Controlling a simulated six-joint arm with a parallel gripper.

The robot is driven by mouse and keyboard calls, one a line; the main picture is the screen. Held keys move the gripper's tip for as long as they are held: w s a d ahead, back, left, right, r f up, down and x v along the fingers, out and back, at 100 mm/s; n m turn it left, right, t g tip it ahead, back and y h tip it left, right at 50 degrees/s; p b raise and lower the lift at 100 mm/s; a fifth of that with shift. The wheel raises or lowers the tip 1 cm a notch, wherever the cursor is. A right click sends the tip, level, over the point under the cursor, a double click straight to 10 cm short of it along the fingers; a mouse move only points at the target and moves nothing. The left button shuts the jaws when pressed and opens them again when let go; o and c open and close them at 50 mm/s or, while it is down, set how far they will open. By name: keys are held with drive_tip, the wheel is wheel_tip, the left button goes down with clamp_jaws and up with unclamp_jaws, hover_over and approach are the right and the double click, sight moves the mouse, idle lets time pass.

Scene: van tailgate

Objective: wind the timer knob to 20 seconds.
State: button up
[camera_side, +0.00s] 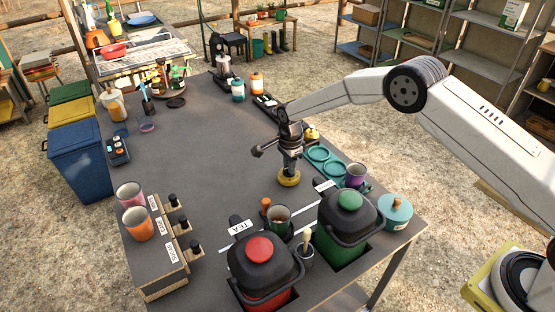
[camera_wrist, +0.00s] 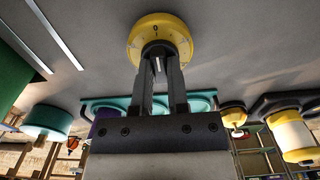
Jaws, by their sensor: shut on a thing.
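The yellow round timer (camera_side: 288,179) stands on the grey table, in front of the green trays. It also shows in the wrist view (camera_wrist: 147,30), where a "0" mark is on its face. My gripper (camera_side: 290,166) is above the timer, pointing down. In the wrist view its two fingers (camera_wrist: 161,52) are shut on the timer knob at the middle of the face. The knob is mostly hidden between the fingers, and I cannot read its setting.
The table left of the timer is clear.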

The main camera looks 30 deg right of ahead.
idle(0.4)
drive_tip(key=shift+m, duration=1.2)
drive_tip(key=shift+m, duration=1.2)
drive_tip(key=shift+m, duration=1.2)
